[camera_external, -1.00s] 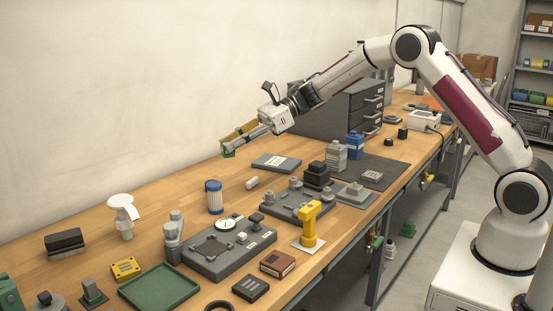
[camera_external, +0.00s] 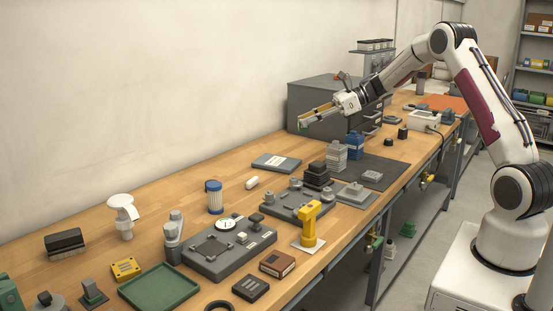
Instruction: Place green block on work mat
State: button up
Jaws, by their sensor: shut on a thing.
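My gripper (camera_external: 307,117) is in the air in front of the grey drawer cabinet, pointing left. It is shut on a small green block (camera_external: 303,125), which shows at the fingertips and is partly hidden by them. A dark grey mat (camera_external: 398,166) lies on the wooden bench to the right of and below my gripper. It bears a blue container, a grey container and low grey parts. An orange flat mat (camera_external: 446,102) lies farther back on the bench. I cannot tell which of the two is the work mat.
The grey drawer cabinet (camera_external: 318,98) stands close behind my gripper. A grey flat case (camera_external: 276,162), a blue-ringed cylinder (camera_external: 214,197), a yellow stand (camera_external: 311,224) and compressor plates (camera_external: 225,255) crowd the bench. Bare wood shows along the wall to the left.

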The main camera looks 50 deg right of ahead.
jog(key=s+d+m+t+h, duration=0.15)
jog(key=s+d, duration=0.55)
jog(key=d, duration=0.7)
jog(key=m+t+h, duration=0.1)
jog(key=m+h, duration=0.2)
send_over(380, 162)
notch_tip(380, 162, down, 4)
jog(key=shift+d+f+n+y, duration=0.15)
jog(key=shift+f+n+y, duration=0.1)
jog(key=shift+f, duration=0.1)
jog(key=shift+f, duration=0.1)
jog(key=shift+f, duration=3.05)
jog(key=shift+f, duration=0.1)
jog(key=shift+f, duration=1.75)
jog(key=shift+f, duration=0.15)
